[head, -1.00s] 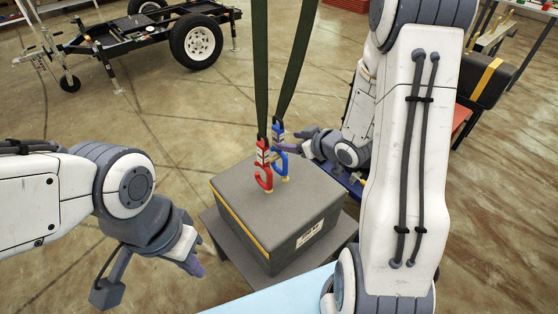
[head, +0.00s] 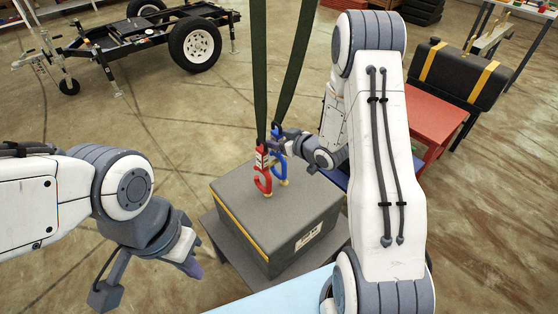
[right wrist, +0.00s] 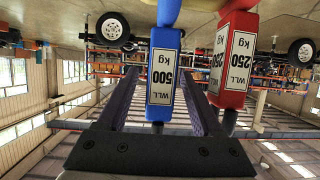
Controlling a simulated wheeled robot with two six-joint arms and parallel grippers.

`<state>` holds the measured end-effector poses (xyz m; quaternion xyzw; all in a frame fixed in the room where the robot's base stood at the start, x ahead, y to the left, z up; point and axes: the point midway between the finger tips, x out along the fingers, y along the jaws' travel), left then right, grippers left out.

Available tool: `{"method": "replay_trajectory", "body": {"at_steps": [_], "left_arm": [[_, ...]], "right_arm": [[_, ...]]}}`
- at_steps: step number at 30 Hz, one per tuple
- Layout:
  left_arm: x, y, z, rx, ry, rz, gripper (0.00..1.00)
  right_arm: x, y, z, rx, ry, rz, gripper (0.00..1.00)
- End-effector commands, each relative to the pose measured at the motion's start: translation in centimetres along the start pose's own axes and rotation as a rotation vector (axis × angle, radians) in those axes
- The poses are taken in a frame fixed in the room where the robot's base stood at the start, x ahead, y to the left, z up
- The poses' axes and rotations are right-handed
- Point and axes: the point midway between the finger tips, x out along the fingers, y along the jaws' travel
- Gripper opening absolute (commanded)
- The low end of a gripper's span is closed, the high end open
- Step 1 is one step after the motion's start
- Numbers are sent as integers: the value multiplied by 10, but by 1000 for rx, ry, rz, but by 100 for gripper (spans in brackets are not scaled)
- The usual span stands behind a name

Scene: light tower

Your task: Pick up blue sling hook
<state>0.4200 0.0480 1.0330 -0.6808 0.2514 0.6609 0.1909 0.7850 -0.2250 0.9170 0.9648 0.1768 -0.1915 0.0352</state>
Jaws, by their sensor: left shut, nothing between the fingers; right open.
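The blue sling hook (head: 281,172) hangs from a dark green strap just above the grey case, beside the red sling hook (head: 262,178). The red hook also shows in the right wrist view (right wrist: 234,60), just outside the right-hand finger. My left gripper (head: 192,268) is shut and empty, low at the left of the case.
The grey case (head: 262,215) with a yellow stripe stands on a dark stand under the hooks. Two straps (head: 260,80) run upward. A red table (head: 435,125) and a black case with yellow bands (head: 460,75) are at the right. A trailer (head: 140,40) stands behind.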

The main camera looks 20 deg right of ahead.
Motion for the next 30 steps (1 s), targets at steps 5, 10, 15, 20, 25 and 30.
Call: {"method": "replay_trajectory", "body": {"at_steps": [5,10,15,20,25,30], "left_arm": [[-2,0,0,0,0,0,0],[-1,0,0,0,0,0,0],[-1,0,0,0,0,0,0],[-2,0,0,0,0,0,0],[-2,0,0,0,0,0,0],[0,0,0,0,0,0,0]], "right_arm": [[10,0,1,1,-1,0,68],[10,0,1,1,-1,1,68],[10,0,1,1,-1,1,2],[10,1,-2,-1,6,2,0],[10,1,-2,-1,6,2,0],[4,2,-5,-1,6,3,0]]}}
